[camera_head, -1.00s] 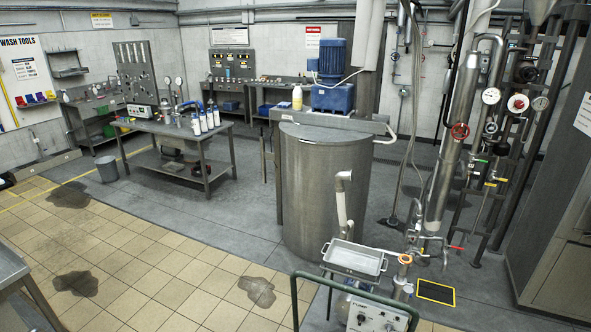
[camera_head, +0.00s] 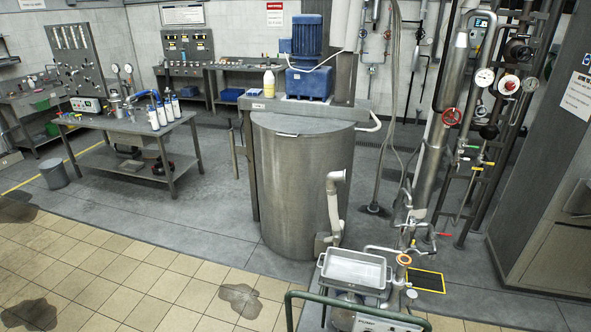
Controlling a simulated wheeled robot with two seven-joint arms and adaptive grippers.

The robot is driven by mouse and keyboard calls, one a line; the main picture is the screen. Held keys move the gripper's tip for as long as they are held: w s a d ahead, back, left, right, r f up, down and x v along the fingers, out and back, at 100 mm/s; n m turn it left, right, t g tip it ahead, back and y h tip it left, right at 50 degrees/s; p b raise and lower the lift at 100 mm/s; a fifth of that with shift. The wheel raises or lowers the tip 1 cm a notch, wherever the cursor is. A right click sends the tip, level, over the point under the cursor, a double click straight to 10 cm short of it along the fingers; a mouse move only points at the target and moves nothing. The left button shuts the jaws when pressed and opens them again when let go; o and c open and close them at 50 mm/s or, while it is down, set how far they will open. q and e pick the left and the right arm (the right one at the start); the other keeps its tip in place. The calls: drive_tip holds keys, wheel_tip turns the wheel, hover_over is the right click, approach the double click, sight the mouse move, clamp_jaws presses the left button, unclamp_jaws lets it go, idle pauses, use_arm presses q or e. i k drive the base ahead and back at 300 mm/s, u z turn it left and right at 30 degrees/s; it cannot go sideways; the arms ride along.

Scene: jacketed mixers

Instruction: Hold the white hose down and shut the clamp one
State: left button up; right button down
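A white hose or pipe (camera_head: 333,205) with a bent top stands upright in front of the large steel mixer vessel (camera_head: 290,190). Its lower end runs down behind the metal tray (camera_head: 355,270). An orange ring (camera_head: 404,259) tops a short metal fitting just right of the tray; I cannot tell whether it is a clamp, or open or shut. No clamp on the hose can be made out at this size. Neither of my grippers shows in the view.
A dark green rail (camera_head: 355,300) curves in front of the tray, above a pump box (camera_head: 375,323). Pipes with a red valve wheel (camera_head: 451,117) and gauges stand at right. A workbench with bottles (camera_head: 130,135) is at left. Tiled floor (camera_head: 150,280) at front left is open, with dark stains.

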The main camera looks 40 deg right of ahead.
sight(334, 176)
drive_tip(key=i, duration=0.9)
drive_tip(key=z, duration=0.9)
drive_tip(key=i, duration=0.8)
drive_tip(key=z, duration=0.6)
